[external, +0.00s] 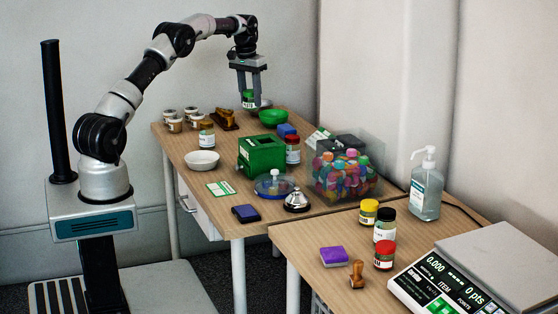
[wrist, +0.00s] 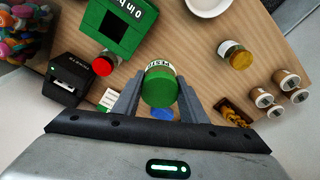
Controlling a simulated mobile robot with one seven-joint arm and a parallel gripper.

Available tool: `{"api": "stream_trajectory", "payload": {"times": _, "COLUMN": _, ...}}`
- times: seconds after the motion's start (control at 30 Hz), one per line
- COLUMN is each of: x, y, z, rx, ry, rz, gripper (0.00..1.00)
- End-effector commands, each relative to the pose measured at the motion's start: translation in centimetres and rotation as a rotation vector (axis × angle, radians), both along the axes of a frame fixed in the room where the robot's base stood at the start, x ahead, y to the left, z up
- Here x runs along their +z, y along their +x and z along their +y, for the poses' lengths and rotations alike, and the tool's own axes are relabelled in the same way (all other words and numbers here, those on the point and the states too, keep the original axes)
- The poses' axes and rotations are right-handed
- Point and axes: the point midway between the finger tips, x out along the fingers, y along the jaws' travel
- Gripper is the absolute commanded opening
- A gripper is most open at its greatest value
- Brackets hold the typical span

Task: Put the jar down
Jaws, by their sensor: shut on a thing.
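The jar (external: 249,98), with a green lid and a white label, is between the fingers of my gripper (external: 248,88) near the table's back edge in the external view. In the wrist view the green-lidded jar (wrist: 160,87) sits between both fingertips of my gripper (wrist: 158,100), which is shut on it. The jar looks upright. Its base is hidden in the wrist view, and I cannot tell how far it is above the wooden table (external: 225,141).
A green box (external: 262,154), a red-lidded jar (external: 293,149), a white bowl (external: 202,160) and several small jars (external: 174,124) share the table. Bare wood lies left of the green box.

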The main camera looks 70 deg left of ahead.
Motion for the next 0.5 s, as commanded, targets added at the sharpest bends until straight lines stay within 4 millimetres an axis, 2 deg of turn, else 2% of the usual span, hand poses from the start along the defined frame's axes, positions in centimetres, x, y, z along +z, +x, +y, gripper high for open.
{"api": "stream_trajectory", "payload": {"times": 0.03, "x": -1.2, "y": -0.1, "z": 0.0, "rx": 0.001, "ry": -0.002, "rz": 0.004, "gripper": 0.15}}
{"api": "stream_trajectory", "payload": {"times": 0.2, "x": -4.8, "y": -0.1, "z": 0.0, "rx": 0.000, "ry": -0.002, "rz": 0.004, "gripper": 0.15}}
{"api": "stream_trajectory", "payload": {"times": 0.5, "x": -9.3, "y": -0.1, "z": 0.0, "rx": -0.001, "ry": -0.001, "rz": 0.003, "gripper": 0.15}}
